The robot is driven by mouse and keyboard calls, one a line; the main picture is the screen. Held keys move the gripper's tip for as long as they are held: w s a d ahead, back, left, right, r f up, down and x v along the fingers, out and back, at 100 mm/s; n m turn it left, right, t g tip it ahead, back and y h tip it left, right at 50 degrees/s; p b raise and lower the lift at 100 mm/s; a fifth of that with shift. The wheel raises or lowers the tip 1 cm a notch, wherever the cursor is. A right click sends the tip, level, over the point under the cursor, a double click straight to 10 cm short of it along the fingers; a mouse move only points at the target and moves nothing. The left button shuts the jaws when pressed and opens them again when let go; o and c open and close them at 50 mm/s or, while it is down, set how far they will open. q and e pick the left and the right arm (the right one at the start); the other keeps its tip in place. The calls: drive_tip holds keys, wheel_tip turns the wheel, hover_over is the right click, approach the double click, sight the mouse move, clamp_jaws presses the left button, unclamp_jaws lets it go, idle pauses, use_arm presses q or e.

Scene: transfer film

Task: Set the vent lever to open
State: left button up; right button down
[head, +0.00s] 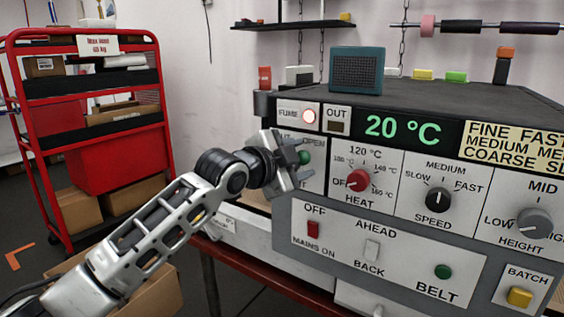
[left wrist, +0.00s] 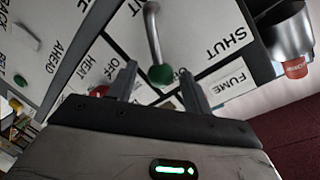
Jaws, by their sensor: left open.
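The vent lever is a metal rod (left wrist: 152,30) with a green knob (left wrist: 161,75), on a white panel marked SHUT and OPEN. The knob (head: 305,157) also shows in the head view, below the OPEN label, partly behind my gripper. My left gripper (head: 298,160) is open in front of this panel. In the left wrist view its two fingers (left wrist: 158,88) stand apart, with the knob between or just beyond their tips; I cannot tell if they touch it. Which mark the lever points to is unclear. My right gripper is not in view.
Right of the lever is the red HEAT knob (head: 359,180), then the black SPEED knob (head: 438,200). A lit FUME lamp (head: 309,116) sits above. Below are the red mains switch (head: 313,229) and BACK switch (head: 372,250). A red trolley (head: 90,120) stands left.

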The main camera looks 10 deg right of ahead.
use_arm(q)
drive_tip(key=b+v, duration=0.2)
drive_tip(key=v, duration=1.3)
drive_tip(key=shift+s+a+b, duration=0.25)
drive_tip(key=shift+a+b, duration=0.05)
drive_tip(key=shift+b, duration=0.05)
drive_tip(key=s+a+f+n+t+y, duration=0.15)
drive_tip(key=f+n, duration=0.25)
drive_tip(key=f, duration=0.5)
drive_tip(key=s+a+f+n+y, duration=0.1)
drive_tip(key=a+f+n, duration=0.25)
drive_tip(key=f, duration=0.55)
drive_tip(key=s+a+f+n+y, duration=0.15)
drive_tip(key=f+n, duration=0.25)
drive_tip(key=f, duration=0.5)
drive_tip(key=s+a+f+n+y, duration=0.2)
drive_tip(key=s+a+f, duration=0.3)
drive_tip(key=s+f, duration=0.4)
drive_tip(key=s+a+f+n+g+y, duration=0.1)
drive_tip(key=s+a+f+n+y, duration=0.2)
drive_tip(key=s+f, duration=0.5)
drive_tip(key=shift+s+a+f+n, duration=0.4)
drive_tip(key=shift+s+a+n, duration=0.3)
drive_tip(key=shift+a, duration=0.35)
